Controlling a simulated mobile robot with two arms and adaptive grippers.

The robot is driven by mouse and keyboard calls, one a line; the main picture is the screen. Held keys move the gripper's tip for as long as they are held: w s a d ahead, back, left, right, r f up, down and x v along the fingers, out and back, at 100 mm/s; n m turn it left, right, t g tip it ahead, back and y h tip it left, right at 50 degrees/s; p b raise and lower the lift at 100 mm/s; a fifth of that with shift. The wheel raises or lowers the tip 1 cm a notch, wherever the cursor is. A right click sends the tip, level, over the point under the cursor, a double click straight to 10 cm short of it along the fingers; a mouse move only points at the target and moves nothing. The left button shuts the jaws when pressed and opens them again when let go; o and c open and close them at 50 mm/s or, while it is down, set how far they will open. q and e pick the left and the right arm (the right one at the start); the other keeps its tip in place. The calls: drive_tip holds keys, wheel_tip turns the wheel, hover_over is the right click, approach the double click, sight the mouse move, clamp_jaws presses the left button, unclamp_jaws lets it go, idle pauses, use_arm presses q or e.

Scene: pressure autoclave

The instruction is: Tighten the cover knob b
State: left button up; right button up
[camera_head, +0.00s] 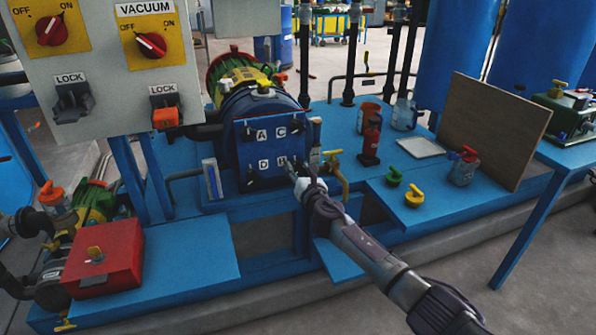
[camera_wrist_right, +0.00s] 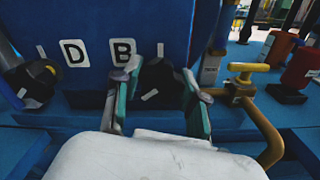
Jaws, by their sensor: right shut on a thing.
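The blue autoclave cover (camera_head: 270,147) carries the letters A, C, D and B, with black knobs near its corners. Cover knob b (camera_wrist_right: 156,82) is black with a white mark and sits below and right of the letter B in the right wrist view. My right gripper (camera_head: 292,172) is at the cover's lower right corner. In the right wrist view its two green-padded fingers (camera_wrist_right: 161,88) stand on either side of knob b and are shut on it. The gripper hides most of knob b in the head view. My left gripper is not in view.
Knob d (camera_wrist_right: 38,78) is left of knob b. A yellow-handled valve and brass pipe (camera_wrist_right: 245,88) stand close right of my gripper. A control panel (camera_head: 105,70) is left of the cover. A red bottle (camera_head: 371,138) and a brown board (camera_head: 490,125) stand right.

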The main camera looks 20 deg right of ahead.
drive_tip(key=shift+f+m, duration=0.1)
drive_tip(key=shift+m, duration=0.9)
drive_tip(key=m, duration=0.2)
drive_tip(key=shift+m, duration=0.4)
drive_tip(key=m, duration=0.3)
drive_tip(key=shift+m, duration=0.3)
drive_tip(key=m, duration=0.3)
drive_tip(key=shift+m, duration=0.3)
drive_tip(key=m, duration=0.3)
drive_tip(key=shift+m, duration=0.3)
drive_tip(key=m+p, duration=0.1)
drive_tip(key=m, duration=0.3)
drive_tip(key=shift+m, duration=0.3)
drive_tip(key=m+p, duration=0.1)
drive_tip(key=m, duration=0.2)
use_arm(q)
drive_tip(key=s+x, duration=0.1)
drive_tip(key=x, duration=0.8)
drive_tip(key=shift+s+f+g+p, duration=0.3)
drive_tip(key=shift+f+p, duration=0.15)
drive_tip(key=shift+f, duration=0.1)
use_arm(e)
drive_tip(key=shift+m, duration=1.3)
